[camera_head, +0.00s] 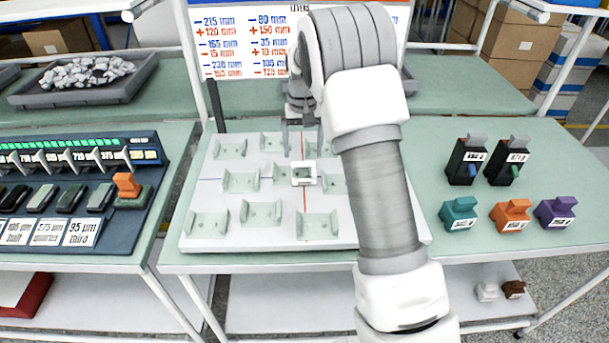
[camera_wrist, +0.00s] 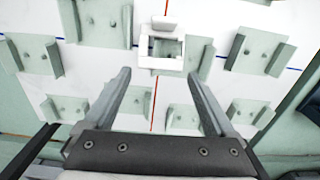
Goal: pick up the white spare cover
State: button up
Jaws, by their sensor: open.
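My gripper (camera_head: 301,138) is open and empty above the white fixture board (camera_head: 205,170). In the wrist view my gripper (camera_wrist: 160,76) shows its two fingers spread apart. A small white square frame with a raised tab (camera_head: 304,181) sits near the board's middle, by a crossing of red and blue lines. In the wrist view this white frame (camera_wrist: 147,62) lies just beyond and between the fingertips, not touched. Another small white piece (camera_head: 487,291) lies on the lower shelf at right. I cannot tell for certain which white piece is the spare cover.
Several pale green brackets (camera_head: 240,182) stand around the white frame. Teal (camera_head: 459,213), orange (camera_head: 510,215) and purple (camera_head: 556,211) blocks and two black breakers stand at right. A switch panel (camera_head: 120,215) is at left. A brown piece (camera_head: 513,289) lies on the lower shelf.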

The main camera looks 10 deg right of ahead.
aim_at(303, 162)
notch_tip(303, 162, down, 5)
jog(key=shift+f, duration=0.15)
jog(key=c, duration=1)
jog(key=shift+r, duration=0.2)
